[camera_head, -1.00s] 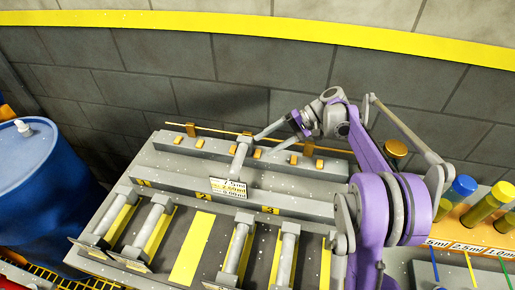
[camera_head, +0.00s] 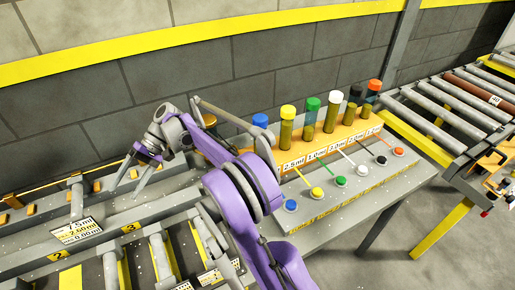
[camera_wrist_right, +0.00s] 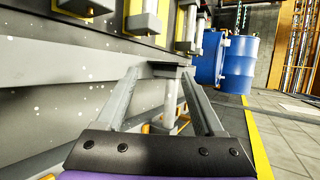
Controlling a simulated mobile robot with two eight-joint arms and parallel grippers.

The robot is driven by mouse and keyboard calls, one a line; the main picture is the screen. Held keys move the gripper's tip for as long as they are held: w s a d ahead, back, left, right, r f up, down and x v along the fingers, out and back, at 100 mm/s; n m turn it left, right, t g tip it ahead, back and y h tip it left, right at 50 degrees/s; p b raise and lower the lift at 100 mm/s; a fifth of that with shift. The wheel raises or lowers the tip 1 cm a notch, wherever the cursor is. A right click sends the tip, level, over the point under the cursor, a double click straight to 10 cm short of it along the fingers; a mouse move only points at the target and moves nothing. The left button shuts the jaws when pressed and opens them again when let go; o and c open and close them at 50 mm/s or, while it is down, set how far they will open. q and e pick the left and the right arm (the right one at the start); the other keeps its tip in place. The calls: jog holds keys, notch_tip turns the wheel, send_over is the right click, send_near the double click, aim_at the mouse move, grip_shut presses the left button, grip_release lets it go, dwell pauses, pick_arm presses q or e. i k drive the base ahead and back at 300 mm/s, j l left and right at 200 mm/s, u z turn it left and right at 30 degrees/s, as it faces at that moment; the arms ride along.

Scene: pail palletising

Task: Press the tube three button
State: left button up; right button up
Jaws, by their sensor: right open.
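A sloped grey button panel (camera_head: 350,190) stands right of my right arm in the head view. Its buttons run from a blue button (camera_head: 290,206) and a yellow button (camera_head: 317,193) to a green button (camera_head: 341,182), third from the left, then white, black and red. Behind them stand capped tubes, among them a green-capped tube (camera_head: 311,118), third from the left. My right gripper (camera_head: 128,188) is open and empty over the grey machine at the left, far from the buttons. Its spread fingers also show in the wrist view (camera_wrist_right: 160,72). My left gripper is not in view.
The grey machine (camera_head: 35,232) with cylinders and a small sign (camera_head: 76,231) fills the lower left. My purple arm crosses the front of the panel's left end. A roller conveyor (camera_head: 440,105) stands at the right. Blue barrels (camera_wrist_right: 240,65) show in the wrist view.

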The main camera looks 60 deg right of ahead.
aim_at(340, 179)
jog(key=k, duration=1)
